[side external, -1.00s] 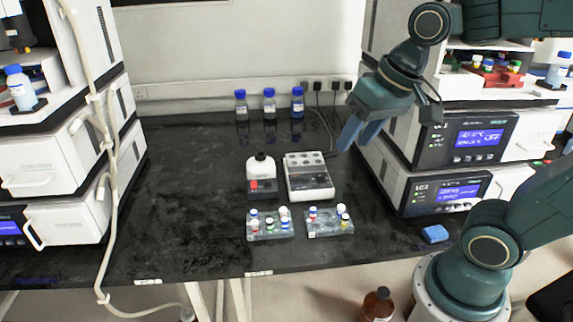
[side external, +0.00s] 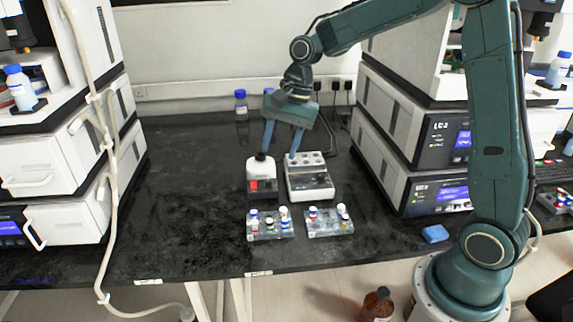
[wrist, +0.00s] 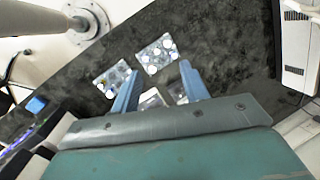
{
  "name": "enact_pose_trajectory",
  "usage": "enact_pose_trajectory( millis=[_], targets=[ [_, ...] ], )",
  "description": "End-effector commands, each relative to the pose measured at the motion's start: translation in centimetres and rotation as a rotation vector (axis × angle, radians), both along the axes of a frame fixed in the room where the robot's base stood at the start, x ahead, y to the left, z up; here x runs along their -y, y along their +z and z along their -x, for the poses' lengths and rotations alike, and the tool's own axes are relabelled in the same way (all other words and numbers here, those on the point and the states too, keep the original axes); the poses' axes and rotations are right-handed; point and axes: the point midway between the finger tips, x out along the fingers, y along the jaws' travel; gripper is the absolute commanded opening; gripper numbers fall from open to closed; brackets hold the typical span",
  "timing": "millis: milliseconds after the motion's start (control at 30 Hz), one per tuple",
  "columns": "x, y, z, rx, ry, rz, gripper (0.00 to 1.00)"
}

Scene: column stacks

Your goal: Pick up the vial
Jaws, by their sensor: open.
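Several small vials with coloured caps stand in two clear racks near the bench's front edge. The left rack (side external: 270,234) holds vials (side external: 284,213) with white, blue, green and red caps. The right rack (side external: 328,230) holds a few more vials (side external: 313,213). Both racks also show in the wrist view, one upper middle (wrist: 157,54) and one to its left (wrist: 113,78). Which vial is meant, I cannot tell. My gripper (side external: 280,150) is open and empty, fingers pointing down above the white bottle and grey block device, behind the racks. Its two blue fingers frame the wrist view (wrist: 158,88).
Blue-capped bottles (side external: 241,102) stand at the back. Instrument stacks flank the bench. A blue block (side external: 435,233) lies at the right front. The bench's left middle is clear.

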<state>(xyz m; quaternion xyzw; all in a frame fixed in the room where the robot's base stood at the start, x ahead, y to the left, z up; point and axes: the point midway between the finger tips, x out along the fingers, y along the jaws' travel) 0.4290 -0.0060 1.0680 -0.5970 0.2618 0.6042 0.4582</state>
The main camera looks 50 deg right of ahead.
Motion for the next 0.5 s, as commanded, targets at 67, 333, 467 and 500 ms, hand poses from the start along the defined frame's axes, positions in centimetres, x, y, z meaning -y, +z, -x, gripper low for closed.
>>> enact_pose_trajectory(
  millis=[67, 333, 467, 500],
  targets=[
    [0.4, -1.6, -1.3, -0.038, -0.057, -0.026, 0.45],
    [1.4, -6.9, -4.7, -0.165, -0.258, -0.110, 0.45],
    [1.9, -9.3, -5.8, -0.221, -0.345, -0.143, 0.45],
    [2.0, -9.9, -6.1, -0.234, -0.366, -0.151, 0.45]
  ],
)
